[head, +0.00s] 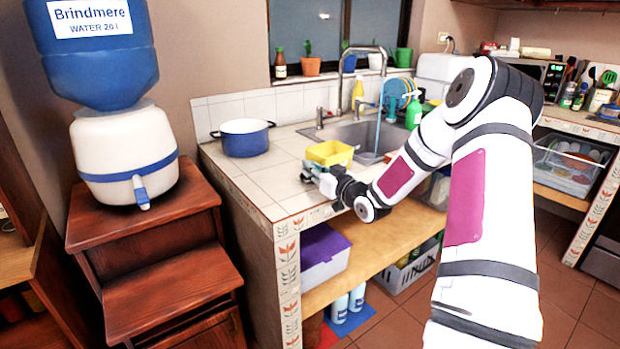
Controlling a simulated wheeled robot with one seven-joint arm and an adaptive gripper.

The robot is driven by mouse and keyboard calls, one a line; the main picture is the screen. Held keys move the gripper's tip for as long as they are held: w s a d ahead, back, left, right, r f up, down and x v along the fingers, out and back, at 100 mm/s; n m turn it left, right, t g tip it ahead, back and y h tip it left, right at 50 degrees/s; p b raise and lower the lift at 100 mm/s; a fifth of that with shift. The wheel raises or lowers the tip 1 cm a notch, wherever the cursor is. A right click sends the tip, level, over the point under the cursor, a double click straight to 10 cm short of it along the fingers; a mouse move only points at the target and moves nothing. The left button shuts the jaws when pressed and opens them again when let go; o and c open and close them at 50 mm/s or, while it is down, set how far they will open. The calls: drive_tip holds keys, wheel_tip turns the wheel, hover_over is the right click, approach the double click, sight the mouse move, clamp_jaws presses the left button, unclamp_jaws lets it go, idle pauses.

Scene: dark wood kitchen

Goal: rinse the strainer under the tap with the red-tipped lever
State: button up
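A yellow, open-topped, box-like vessel (330,153), which may be the strainer, is at the tiled counter's front, left of the sink. My gripper (312,174) is right at its near side, low over the counter. I cannot tell whether the fingers touch or hold it. The steel sink (352,133) lies behind and to the right. A tall curved tap (371,50) rises behind the sink, with a thin bluish stream (379,118) seeming to fall into the basin. A smaller tap fitting (321,117) stands at the sink's left rear. No red lever tip can be made out.
A blue pot (245,138) stands on the counter's left. A water dispenser (125,150) sits on the wooden stand at left. Bare tiles lie between pot and sink.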

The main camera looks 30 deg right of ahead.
sight(312, 183)
clamp_jaws()
drive_tip(key=shift+a+r, duration=0.25)
drive_tip(key=shift+r, duration=0.15)
wheel_tip(312, 183, up, 6)
drive_tip(key=p, duration=0.1)
drive_tip(key=a, duration=1.9)
drive_tip(key=s+a+f+p, duration=0.3)
drive_tip(key=s+a+p, duration=0.1)
drive_tip(key=s, duration=0.3)
drive_tip(key=s+a+f+p, duration=0.4)
drive_tip(key=s+p, duration=0.2)
drive_tip(key=s, duration=0.1)
drive_tip(key=shift+a+h+p, duration=0.15)
drive_tip(key=shift+h+p, duration=0.15)
drive_tip(key=shift+p, duration=0.1)
